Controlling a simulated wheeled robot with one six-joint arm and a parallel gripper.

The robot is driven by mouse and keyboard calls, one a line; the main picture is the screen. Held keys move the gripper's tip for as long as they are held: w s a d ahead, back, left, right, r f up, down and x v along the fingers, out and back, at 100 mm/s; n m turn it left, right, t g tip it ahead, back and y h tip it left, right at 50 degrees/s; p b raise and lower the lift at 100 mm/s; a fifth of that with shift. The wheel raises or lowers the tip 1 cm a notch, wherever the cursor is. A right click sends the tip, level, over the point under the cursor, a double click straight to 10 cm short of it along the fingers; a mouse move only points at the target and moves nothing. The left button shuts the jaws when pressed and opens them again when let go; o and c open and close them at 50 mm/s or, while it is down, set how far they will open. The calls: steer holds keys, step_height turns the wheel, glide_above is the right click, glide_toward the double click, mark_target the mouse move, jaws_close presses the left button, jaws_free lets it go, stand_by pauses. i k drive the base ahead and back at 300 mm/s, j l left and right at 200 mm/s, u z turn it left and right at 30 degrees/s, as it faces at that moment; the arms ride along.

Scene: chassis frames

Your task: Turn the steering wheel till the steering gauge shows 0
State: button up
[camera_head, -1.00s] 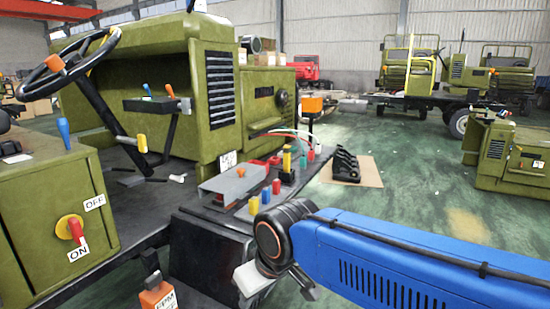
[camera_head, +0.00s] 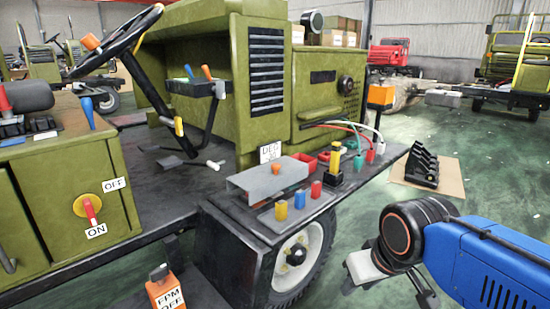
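The black steering wheel (camera_head: 120,42) is at the upper left on a slanted black column, with an orange knob (camera_head: 91,41) on its rim. A small white plate reading DEG (camera_head: 270,152) stands at the corner of the green body; the number on it is too small to read surely. My gripper (camera_head: 366,270) is at the lower right, in front of the vehicle and far from the steering wheel. Its pale end shows partly beside the black wrist joint; I cannot tell whether it is open or shut. Nothing is seen held in it.
A green box with a red ON/OFF switch (camera_head: 90,208) stands at left.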

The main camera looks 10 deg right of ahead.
mark_target(119, 42)
steer(key=k+j+u, duration=0.2)
steer(key=j, duration=0.25)
steer(key=j+u, duration=0.15)
steer(key=j, duration=0.35)
steer(key=k+j+u, duration=0.2)
steer(key=j, duration=0.3)
steer(key=i, duration=0.1)
